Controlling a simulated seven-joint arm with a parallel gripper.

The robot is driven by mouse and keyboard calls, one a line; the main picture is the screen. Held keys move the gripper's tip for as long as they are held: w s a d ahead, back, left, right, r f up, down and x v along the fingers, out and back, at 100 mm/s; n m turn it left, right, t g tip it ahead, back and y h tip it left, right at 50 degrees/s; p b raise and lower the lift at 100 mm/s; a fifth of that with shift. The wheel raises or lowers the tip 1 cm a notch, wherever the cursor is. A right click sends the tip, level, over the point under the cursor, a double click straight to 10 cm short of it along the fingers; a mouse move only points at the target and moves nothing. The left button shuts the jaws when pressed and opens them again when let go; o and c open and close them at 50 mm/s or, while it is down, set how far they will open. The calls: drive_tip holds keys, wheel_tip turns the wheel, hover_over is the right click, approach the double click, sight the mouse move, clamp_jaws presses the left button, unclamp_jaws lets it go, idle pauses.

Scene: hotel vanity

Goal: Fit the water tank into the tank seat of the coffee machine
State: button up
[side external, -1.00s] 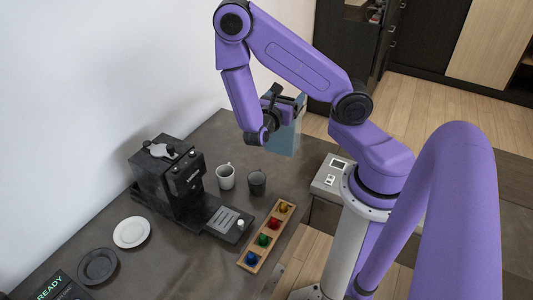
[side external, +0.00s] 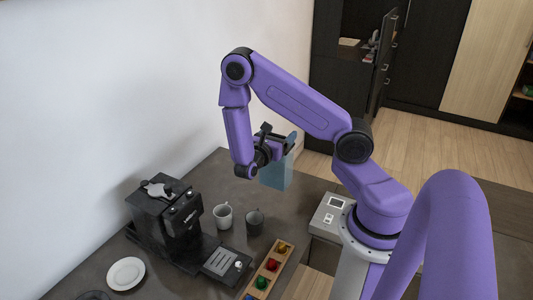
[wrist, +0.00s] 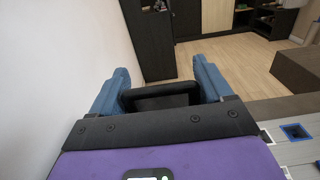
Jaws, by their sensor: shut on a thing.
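My gripper (side external: 279,143) is shut on the water tank (side external: 277,174), a translucent blue box with a dark top. The tank hangs roughly upright above the far part of the counter. In the wrist view the blue fingers of my gripper (wrist: 160,85) stand on both sides of a black part of the tank (wrist: 160,96); its body below is hidden there. The black coffee machine (side external: 182,222) stands to the left and nearer the camera, well apart from the tank. I cannot make out the tank seat.
A white mug (side external: 222,217) and a dark cup (side external: 254,223) stand between tank and machine. A wooden tray (side external: 262,287) holds coloured capsules in front. A white plate (side external: 126,273) lies left. The wall bounds the left side; the far counter (side external: 212,170) is clear.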

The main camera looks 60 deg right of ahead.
drive_tip(key=w+d+f, duration=0.4)
drive_tip(key=w+f, duration=0.2)
drive_tip(key=f, duration=0.4)
drive_tip(key=shift+w+d, duration=0.2)
drive_tip(key=shift+w, duration=0.15)
drive_tip(key=shift+f, duration=0.1)
drive_tip(key=o, duration=1.8)
